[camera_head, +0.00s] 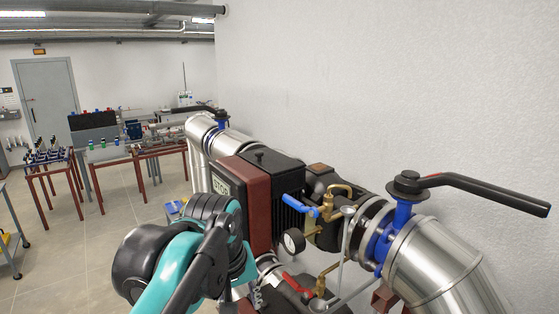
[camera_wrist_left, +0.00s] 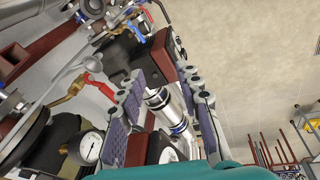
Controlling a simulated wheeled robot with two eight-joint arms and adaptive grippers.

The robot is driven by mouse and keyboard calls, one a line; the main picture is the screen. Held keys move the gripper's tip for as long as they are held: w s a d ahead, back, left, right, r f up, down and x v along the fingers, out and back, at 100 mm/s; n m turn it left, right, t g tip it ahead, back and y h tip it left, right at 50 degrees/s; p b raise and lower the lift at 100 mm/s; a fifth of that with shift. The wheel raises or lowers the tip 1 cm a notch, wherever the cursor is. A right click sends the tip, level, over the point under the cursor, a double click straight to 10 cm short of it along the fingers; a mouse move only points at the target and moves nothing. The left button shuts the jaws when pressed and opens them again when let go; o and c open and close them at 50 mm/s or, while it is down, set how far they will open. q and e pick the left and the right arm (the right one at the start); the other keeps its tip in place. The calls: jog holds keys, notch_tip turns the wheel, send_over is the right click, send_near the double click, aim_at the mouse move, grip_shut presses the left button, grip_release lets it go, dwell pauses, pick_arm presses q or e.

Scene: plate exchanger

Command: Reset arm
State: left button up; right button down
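My left arm, teal and black, rises from the lower left of the head view and ends in front of the pump and pipe assembly. Its fingers are hidden there behind the wrist. In the left wrist view my left gripper (camera_wrist_left: 165,105) has its two padded fingers spread apart, with nothing held between them. A steel pipe section (camera_wrist_left: 164,108) shows beyond the gap, and I cannot tell how far away it is. A red valve handle (camera_wrist_left: 98,86) and a pressure gauge (camera_wrist_left: 89,147) lie left of the fingers. My right gripper is not in view.
The pump's dark red box (camera_head: 256,205) is right beside my arm. A blue-handled brass valve (camera_head: 318,211), a gauge (camera_head: 293,241) and a long black lever (camera_head: 485,191) stick out to the right. Tables (camera_head: 135,158) stand far back left. The floor (camera_head: 70,265) at left is open.

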pick_arm(q)
jog(key=s+a+f+m+t+b, duration=0.1)
jog(key=s+a+f+b, duration=0.2)
jog(key=f, duration=1)
jog(key=s+a+f+m+t+b, duration=0.1)
jog(key=a+f+b, duration=0.3)
jog(key=f+b, duration=0.6)
jog(key=s+a+f+m+t+b, duration=0.2)
jog(key=f+b, duration=0.4)
jog(key=f, duration=1.1)
jog(key=s+a, duration=0.1)
jog(key=s, duration=0.1)
jog(key=shift+s+a+f+y, duration=0.2)
jog(key=shift+s+y, duration=0.1)
jog(key=shift+y, duration=0.1)
